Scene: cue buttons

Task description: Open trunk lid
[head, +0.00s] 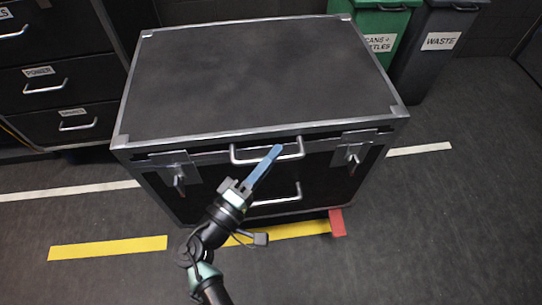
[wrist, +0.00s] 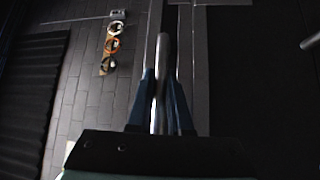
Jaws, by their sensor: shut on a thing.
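The black trunk (head: 275,180) with metal edges stands on the floor in the head view. Its dark lid (head: 255,75) lies flat and looks closed. A silver handle (head: 240,158) is on the upper front, just under the lid's front edge. My gripper (head: 274,153) reaches it from the front, and its blue fingers are shut on the handle near its right half. In the wrist view the handle bar (wrist: 161,55) runs between the two blue fingers. Two latches, left (head: 178,175) and right (head: 353,155), hang on the front. The inside of the trunk is hidden.
A second handle (head: 283,200) sits lower on the trunk's front. A black drawer cabinet (head: 60,75) stands at the left. Green (head: 378,32) and dark grey (head: 425,60) bins stand behind at the right. The floor in front, with yellow tape (head: 108,248), is mostly clear.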

